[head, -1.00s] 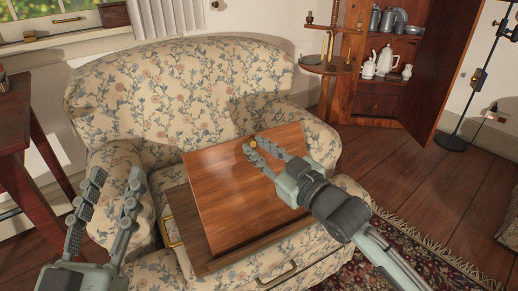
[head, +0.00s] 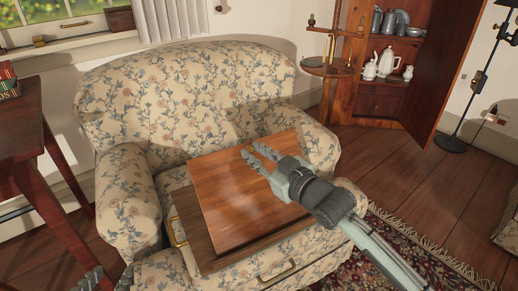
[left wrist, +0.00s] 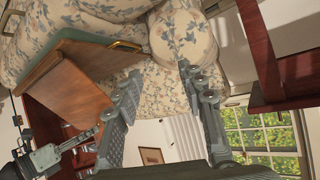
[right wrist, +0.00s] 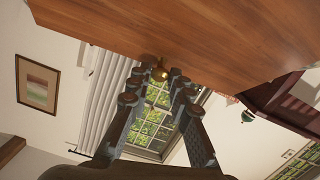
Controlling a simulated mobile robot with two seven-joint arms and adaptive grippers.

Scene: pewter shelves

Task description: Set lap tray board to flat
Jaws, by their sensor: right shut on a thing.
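The lap tray sits on the floral armchair's seat. The tilt also shows in the left wrist view, where the board (left wrist: 75,95) stands at an angle to the base (left wrist: 85,55). My right gripper (head: 250,153) is at the board's far edge, shut on the brass knob, which shows between its fingers in the right wrist view (right wrist: 160,73). My left gripper (left wrist: 158,75) is open and empty, low at the left.
The floral armchair (head: 185,90) surrounds the tray with its back and arms. A dark red table (head: 25,140) stands at the left. A wooden stand (head: 328,68) and an open cabinet (head: 385,100) with kettles are at the back right.

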